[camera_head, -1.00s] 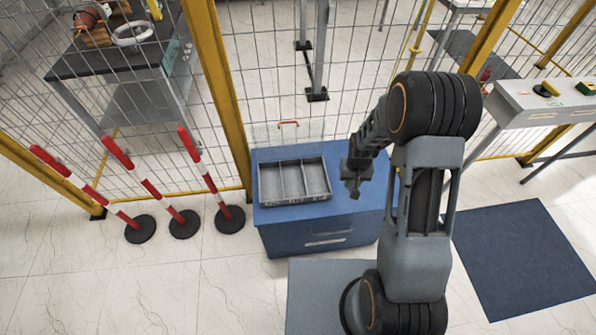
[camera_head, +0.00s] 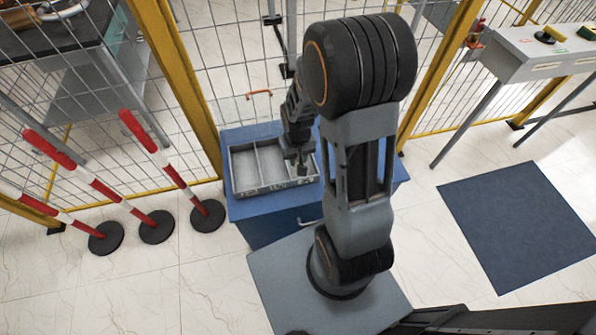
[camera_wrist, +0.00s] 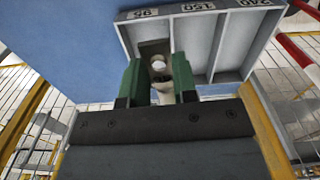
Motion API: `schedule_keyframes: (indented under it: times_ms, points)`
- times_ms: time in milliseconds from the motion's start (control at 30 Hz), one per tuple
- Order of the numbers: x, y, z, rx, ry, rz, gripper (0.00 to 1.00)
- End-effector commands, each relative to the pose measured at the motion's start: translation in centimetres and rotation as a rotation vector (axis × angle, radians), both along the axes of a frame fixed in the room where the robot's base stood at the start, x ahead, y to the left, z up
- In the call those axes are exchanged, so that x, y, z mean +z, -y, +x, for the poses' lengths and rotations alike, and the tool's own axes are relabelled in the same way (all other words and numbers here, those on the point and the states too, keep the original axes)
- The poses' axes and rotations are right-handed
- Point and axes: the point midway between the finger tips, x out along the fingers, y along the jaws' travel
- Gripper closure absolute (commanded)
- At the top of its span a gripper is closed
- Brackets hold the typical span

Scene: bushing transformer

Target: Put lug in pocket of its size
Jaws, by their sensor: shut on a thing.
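The grey tray (camera_head: 236,172) has three pockets and stands on the blue cabinet. It also shows in the wrist view (camera_wrist: 228,80), with size labels 95, 150 and 240 on its rim. My gripper (camera_head: 300,166) is over the tray's right-hand pocket. In the wrist view its green fingers (camera_wrist: 160,78) are shut on the pale metal lug (camera_wrist: 160,92), at the pocket labelled 95 (camera_wrist: 145,13). The fingers hide part of the lug. I cannot tell whether its end is inside the pocket or just above it.
The blue cabinet (camera_head: 262,228) stands against the mesh fence with yellow posts (camera_head: 180,85). Red-and-white posts (camera_head: 160,160) stand on the left. A grey table (camera_head: 520,62) is at the right, with a dark blue mat (camera_head: 520,220) on open floor.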

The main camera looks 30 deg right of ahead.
Motion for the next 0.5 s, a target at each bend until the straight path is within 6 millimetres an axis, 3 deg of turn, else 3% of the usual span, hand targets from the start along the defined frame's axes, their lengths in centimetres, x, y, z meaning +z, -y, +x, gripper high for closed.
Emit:
schedule_keyframes:
  times_ms: [33, 100, 367, 500]
  points:
    - [-2.2, 0.3, -0.6, -0.011, 0.003, 0.000, 0.96]
    - [-3.1, 0.6, -1.3, -0.024, 0.003, 0.000, 0.96]
    - [-5.0, 1.2, -3.0, -0.055, 0.000, 0.001, 0.96]
    - [-5.8, 1.7, -2.1, -0.060, -0.002, 0.001, 0.96]
